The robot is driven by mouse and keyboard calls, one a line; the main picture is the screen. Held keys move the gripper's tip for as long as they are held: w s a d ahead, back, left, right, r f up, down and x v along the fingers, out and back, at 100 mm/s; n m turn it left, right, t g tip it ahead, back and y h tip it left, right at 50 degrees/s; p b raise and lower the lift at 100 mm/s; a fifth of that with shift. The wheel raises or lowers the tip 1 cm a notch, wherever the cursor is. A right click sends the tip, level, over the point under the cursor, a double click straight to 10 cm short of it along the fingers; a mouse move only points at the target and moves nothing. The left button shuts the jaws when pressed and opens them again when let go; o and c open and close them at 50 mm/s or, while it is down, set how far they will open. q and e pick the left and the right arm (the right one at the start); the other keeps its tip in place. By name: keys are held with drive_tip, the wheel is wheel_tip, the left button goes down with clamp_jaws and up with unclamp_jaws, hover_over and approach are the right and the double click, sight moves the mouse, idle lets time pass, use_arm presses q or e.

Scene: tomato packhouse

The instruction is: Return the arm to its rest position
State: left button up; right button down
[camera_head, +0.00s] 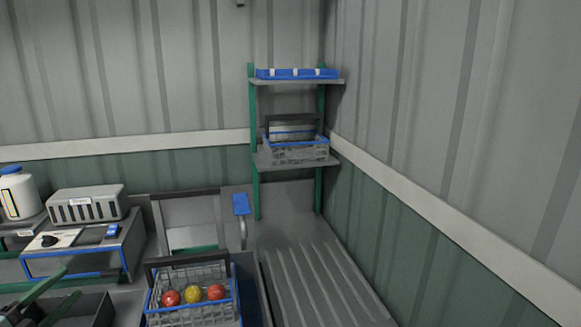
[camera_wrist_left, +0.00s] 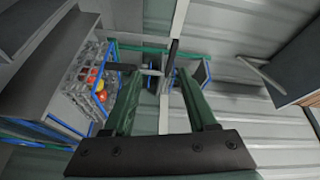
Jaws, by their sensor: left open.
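My left gripper (camera_head: 73,281) shows at the lower left of the head view, its green fingers above a dark tray. In the left wrist view its two fingers (camera_wrist_left: 160,78) stand apart, with nothing between them. A wire basket (camera_head: 222,315) with a blue rim and dark handle stands to the right of the gripper, apart from it. It holds red tomatoes (camera_head: 171,298) and a yellow one (camera_head: 193,295). The basket with tomatoes also shows at the left of the wrist view. My right gripper is in neither view.
A grey box (camera_head: 88,205) and a white bottle (camera_head: 19,193) stand at the left. A green-posted rack (camera_head: 254,190) at the back corner holds another wire basket (camera_head: 297,152) and a blue tray (camera_head: 297,74). The ribbed surface (camera_head: 325,285) right of the basket is clear.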

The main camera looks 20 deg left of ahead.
use_arm(q)
drive_tip(key=s+a+f+n+y, duration=0.2)
drive_tip(key=s+f+n, duration=0.1)
drive_tip(key=s, duration=0.2)
drive_tip(key=w+d+f+n+g+h, duration=0.1)
drive_tip(key=d+f+n+g+h, duration=0.15)
drive_tip(key=d+f, duration=0.7)
drive_tip(key=w+d+f+n+g+h, duration=0.1)
drive_tip(key=d+f+g, duration=0.2)
drive_tip(key=d+f, duration=0.65)
drive_tip(key=s+d+f+g+h, duration=0.3)
drive_tip(key=s+d+f+g, duration=0.15)
drive_tip(key=d+f, duration=0.75)
drive_tip(key=d+n+t, duration=0.1)
drive_tip(key=d+n, duration=0.4)
drive_tip(key=d, duration=0.5)
drive_tip(key=shift+d+r, duration=0.25)
drive_tip(key=shift+r, duration=0.15)
drive_tip(key=shift+n, duration=0.25)
